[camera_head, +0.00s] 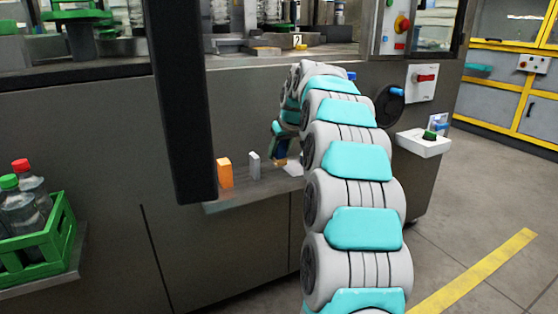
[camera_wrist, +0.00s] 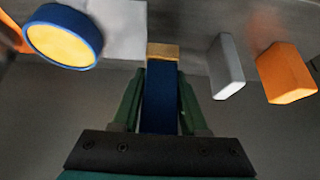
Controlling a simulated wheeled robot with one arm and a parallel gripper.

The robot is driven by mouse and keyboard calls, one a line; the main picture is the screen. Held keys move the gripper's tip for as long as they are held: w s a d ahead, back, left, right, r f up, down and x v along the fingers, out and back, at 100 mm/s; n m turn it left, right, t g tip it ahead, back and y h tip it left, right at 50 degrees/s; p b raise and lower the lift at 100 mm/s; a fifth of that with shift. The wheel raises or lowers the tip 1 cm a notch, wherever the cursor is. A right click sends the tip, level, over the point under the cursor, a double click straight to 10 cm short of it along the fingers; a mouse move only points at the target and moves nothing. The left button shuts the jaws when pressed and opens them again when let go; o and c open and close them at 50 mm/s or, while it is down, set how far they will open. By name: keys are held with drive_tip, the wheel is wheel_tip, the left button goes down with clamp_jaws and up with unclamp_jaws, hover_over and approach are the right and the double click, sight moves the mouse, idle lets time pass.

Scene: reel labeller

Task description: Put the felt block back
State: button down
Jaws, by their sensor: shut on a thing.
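My gripper (camera_wrist: 162,95) is shut on a dark blue block with a tan end, which looks like the felt block (camera_wrist: 161,98). The block lies between the green fingers, with its tan end pointing away from them. In the head view my gripper (camera_head: 281,152) is over the narrow shelf (camera_head: 235,203), and the tan end (camera_head: 281,162) shows just below it. I cannot tell whether the block touches the shelf. A white patch (camera_wrist: 122,28) lies beside the tan end in the wrist view, and also shows in the head view (camera_head: 295,169).
An orange block (camera_head: 225,172) and a grey block (camera_head: 254,165) stand on the shelf to the left of my gripper. A round blue-rimmed yellow thing (camera_wrist: 62,37) is on the other side in the wrist view. A dark post (camera_head: 183,100) stands close on the left.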

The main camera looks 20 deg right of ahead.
sight(279, 160)
drive_tip(key=shift+f, duration=1.55)
drive_tip(key=shift+c, duration=2.1)
unclamp_jaws()
drive_tip(key=shift+r, duration=0.15)
